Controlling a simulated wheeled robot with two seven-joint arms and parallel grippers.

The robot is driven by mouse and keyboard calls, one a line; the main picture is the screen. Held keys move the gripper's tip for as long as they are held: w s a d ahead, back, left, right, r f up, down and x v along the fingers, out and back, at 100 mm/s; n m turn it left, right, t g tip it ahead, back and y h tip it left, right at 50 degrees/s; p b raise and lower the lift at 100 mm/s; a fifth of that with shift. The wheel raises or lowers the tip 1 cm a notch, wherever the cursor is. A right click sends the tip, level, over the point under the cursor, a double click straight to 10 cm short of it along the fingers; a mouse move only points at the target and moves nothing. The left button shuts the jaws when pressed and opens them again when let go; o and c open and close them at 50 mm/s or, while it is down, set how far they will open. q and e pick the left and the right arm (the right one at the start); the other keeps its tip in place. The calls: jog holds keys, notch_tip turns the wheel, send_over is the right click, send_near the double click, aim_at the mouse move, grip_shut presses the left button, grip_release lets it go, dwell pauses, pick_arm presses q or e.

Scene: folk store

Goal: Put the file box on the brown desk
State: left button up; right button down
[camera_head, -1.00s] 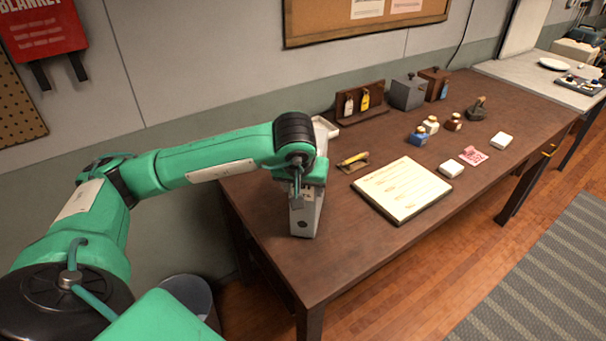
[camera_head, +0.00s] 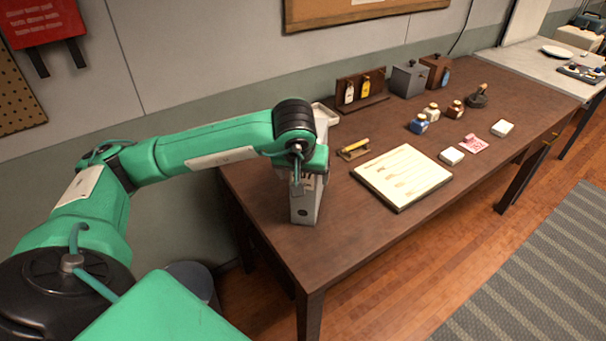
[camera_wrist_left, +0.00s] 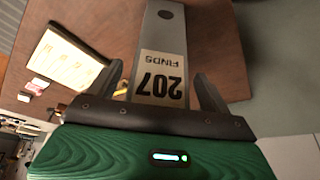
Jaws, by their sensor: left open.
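The grey file box (camera_head: 304,206) stands upright on the brown desk (camera_head: 270,222) near its left end. In the left wrist view the file box (camera_wrist_left: 163,40) carries a label reading "207 FINDS". My left gripper (camera_head: 297,188) is at the box, partly hidden by my own wrist in the head view. In the left wrist view its two fingers (camera_wrist_left: 160,92) are spread, one on each side of the box, with visible gaps. The gripper is open and does not grip the box. My right gripper is not in view.
A document board (camera_head: 402,178) lies right of the box, with a small brass-coloured item (camera_head: 354,148) behind it. A white tray (camera_head: 325,113) is behind my wrist. Small bottles, stamps and boxes stand farther right. A dark bin (camera_head: 194,280) is on the floor left of the desk.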

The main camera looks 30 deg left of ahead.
pick_arm(q)
jog(key=b+v, duration=0.2)
jog(key=v, duration=0.9)
jog(key=shift+s+r, duration=0.2)
jog(key=shift+r, duration=0.05)
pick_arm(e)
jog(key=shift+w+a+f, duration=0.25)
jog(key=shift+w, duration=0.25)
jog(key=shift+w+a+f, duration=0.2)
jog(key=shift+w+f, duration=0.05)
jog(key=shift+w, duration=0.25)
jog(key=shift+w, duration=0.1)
